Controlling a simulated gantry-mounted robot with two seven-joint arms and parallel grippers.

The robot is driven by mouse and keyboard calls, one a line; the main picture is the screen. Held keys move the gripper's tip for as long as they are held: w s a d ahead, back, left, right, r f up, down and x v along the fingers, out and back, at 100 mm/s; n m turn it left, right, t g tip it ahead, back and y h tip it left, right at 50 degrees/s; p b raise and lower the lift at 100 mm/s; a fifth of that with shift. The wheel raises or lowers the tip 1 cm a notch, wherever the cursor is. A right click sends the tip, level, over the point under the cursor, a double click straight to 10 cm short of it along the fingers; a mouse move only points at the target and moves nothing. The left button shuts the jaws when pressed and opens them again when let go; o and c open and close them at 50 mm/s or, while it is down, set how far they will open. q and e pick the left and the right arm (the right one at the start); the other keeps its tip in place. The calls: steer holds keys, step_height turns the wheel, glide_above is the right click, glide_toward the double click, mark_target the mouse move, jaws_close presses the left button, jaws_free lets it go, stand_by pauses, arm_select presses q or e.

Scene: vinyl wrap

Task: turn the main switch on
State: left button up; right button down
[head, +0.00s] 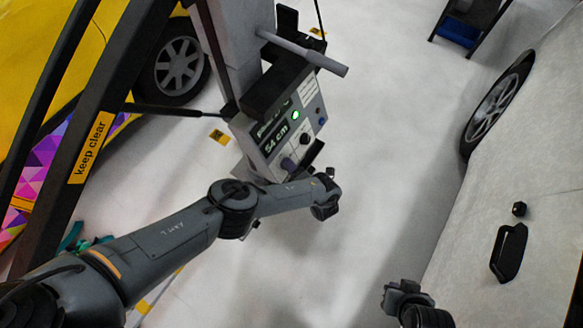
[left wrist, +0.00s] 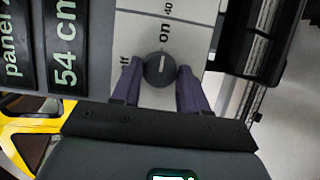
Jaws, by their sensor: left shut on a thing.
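The main switch is a round dark knob (left wrist: 159,69) with a white mark, on a light panel. The word "on" is printed above it, and a partly hidden word ending in "ff" is to its left. The white mark points up toward "on". My left gripper (left wrist: 160,86) has its two purple fingers on either side of the knob, shut on it. In the head view my left gripper (head: 290,163) is at the lower edge of the control box (head: 275,138) and hides the knob. My right gripper (head: 402,292) is low in the head view, away from the box; its jaws are unclear.
The box shows "54 cm", a lit green lamp (head: 296,114) and other small controls. A handle bar (head: 310,55) juts out above it. A "keep clear" frame (head: 90,147) and yellow car (head: 40,60) stand left. A white car body (head: 520,150) is right. The floor between is clear.

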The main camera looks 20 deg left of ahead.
arm_select(q)
steer(key=shift+f, duration=0.1)
steer(key=o, duration=1)
steer(key=shift+o, duration=0.2)
steer(key=p+v, duration=0.3)
steer(key=v, duration=0.7)
steer(key=shift+s+d+r, duration=0.2)
steer(key=shift+d, duration=0.1)
